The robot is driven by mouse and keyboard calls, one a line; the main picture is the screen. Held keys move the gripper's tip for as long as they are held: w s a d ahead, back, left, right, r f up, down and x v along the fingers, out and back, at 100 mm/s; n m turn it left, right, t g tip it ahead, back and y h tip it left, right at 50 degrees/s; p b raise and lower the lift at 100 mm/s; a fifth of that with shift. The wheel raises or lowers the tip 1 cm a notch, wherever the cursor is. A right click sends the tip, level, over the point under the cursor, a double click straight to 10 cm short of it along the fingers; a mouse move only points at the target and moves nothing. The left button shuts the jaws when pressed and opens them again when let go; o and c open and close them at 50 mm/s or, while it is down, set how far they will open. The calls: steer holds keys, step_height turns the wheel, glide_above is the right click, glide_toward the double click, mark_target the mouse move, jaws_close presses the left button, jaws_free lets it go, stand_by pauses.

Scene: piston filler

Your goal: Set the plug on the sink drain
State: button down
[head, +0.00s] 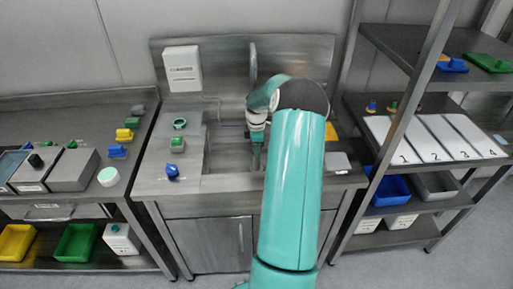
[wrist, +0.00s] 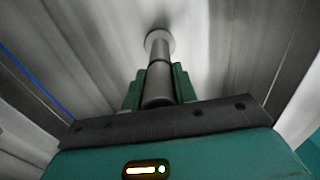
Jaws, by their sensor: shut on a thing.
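My gripper (wrist: 158,90) is shut on a grey cylindrical plug (wrist: 159,67), which stands out between its two green fingers. A pale round disc (wrist: 160,34) shows at the plug's far end, against the brushed metal of the sink (wrist: 215,50). I cannot tell whether the disc is the plug's foot or the drain, or whether they touch. In the head view my gripper (head: 257,158) points down inside the sink basin (head: 225,160). The plug and drain cannot be made out there, as my arm covers part of the basin.
A blue knobbed piece (head: 173,172), another blue and green piece (head: 177,145) and a green ring (head: 180,123) lie on the counter left of the basin. The faucet (head: 253,62) rises behind my arm. A shelf rack (head: 405,75) stands close on the right.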

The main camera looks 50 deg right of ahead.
stand_by(0.4)
steer(key=c, duration=0.6)
jaws_free()
steer(key=shift+f, duration=0.1)
steer(key=shift+r, duration=10.55)
steer(key=shift+w+a, duration=0.1)
